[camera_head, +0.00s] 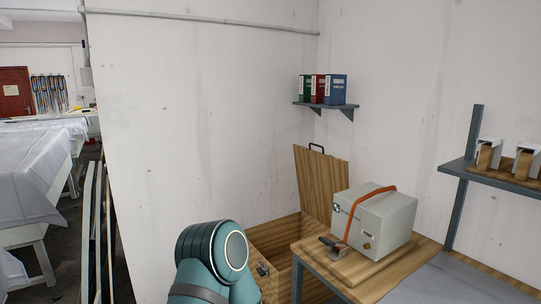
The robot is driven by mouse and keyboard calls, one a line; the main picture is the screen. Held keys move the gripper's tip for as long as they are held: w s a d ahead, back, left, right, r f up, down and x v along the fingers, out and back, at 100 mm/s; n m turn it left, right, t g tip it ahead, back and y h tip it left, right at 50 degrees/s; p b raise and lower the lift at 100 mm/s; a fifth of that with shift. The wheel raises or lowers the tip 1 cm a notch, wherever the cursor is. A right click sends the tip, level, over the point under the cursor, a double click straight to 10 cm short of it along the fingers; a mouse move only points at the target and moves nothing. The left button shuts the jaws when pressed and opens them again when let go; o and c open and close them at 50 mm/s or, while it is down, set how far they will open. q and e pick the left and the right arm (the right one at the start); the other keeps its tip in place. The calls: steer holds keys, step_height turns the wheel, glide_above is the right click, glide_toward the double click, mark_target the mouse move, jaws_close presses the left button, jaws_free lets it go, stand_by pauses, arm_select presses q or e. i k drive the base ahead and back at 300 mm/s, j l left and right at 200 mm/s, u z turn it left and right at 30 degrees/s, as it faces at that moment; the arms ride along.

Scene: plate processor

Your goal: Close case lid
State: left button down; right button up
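A wooden case (272,237) stands in the corner behind and left of the wooden table. A small dark fitting (262,270) shows at the front of the case. A teal arm link of mine rises at the bottom centre and covers part of the case's left front. Neither of my grippers shows.
A grey box with an orange strap (374,222) and a small metal-and-wood tool (335,246) sit on the wooden table (366,279), close right of the case. Binders stand on a wall shelf (328,104) above. Another shelf (491,174) is at right.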

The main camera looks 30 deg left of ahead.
mark_target(320, 176)
steer(key=u, duration=0.5)
steer(key=z, duration=0.3)
steer(key=i+j+z, duration=0.25)
steer(key=j+z, duration=0.25)
steer(key=i+j+z, duration=0.25)
steer(key=j+z, duration=0.15)
steer(key=j, duration=0.35)
steer(key=i+j+z, duration=0.1)
steer(key=j, duration=0.4)
steer(key=i+j, duration=0.1)
steer(key=j, duration=0.55)
steer(key=i+j+z, duration=0.1)
steer(key=j, duration=0.5)
steer(key=i+j+z, duration=0.1)
steer(key=j, duration=0.55)
